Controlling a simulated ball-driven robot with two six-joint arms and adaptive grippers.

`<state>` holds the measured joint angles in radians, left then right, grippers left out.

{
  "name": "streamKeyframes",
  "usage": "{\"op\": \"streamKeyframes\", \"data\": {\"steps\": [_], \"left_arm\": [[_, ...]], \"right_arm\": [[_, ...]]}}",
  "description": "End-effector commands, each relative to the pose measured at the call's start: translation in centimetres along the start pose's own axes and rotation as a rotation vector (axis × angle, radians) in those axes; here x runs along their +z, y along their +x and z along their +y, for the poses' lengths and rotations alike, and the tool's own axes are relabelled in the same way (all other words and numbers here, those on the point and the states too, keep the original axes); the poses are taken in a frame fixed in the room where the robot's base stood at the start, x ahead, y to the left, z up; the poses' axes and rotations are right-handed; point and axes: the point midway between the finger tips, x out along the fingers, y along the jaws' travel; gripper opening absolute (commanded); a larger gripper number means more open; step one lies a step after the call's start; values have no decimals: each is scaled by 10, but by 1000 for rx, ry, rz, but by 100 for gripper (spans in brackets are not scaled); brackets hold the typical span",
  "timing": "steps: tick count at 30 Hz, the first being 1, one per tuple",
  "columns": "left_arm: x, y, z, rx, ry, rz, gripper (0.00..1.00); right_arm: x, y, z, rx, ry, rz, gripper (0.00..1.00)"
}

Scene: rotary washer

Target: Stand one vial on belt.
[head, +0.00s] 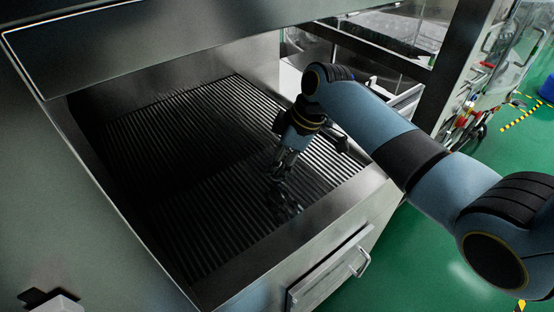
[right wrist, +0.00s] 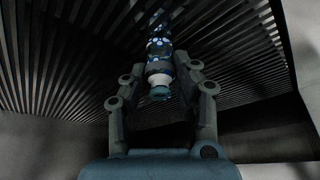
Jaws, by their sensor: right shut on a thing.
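The belt (head: 220,215) is a dark ribbed surface inside the steel washer. My right gripper (head: 280,172) reaches down over its right part. In the head view the vial is dark and hard to make out below the fingers. I cannot tell whether its base touches the belt.
The steel front wall (head: 310,230) of the trough rises beside the belt, with a handled panel (head: 330,268) on its outside. The belt left of my gripper is clear. Green floor (head: 430,250) lies outside.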

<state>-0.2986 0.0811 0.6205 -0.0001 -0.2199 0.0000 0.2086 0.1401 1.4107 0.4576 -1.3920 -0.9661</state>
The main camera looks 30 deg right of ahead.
Motion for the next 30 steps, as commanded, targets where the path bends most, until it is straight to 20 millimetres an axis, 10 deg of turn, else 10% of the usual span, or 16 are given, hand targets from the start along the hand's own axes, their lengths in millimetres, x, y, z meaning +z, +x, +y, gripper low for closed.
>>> {"op": "streamKeyframes", "data": {"steps": [9, 10, 15, 30], "left_arm": [[2, 2, 0, 0, 0, -2, 40], [2, 2, 0, 0, 0, -3, 40], [2, 1, 0, 0, 0, -3, 40], [2, 0, 1, 2, -1, -3, 40]], "right_arm": [[1, 3, 0, 1, 0, 0, 12], [1, 3, 0, 1, -1, 0, 29], [1, 2, 0, 1, -1, 0, 51], [0, -28, 2, 6, -3, 1, 51]]}}
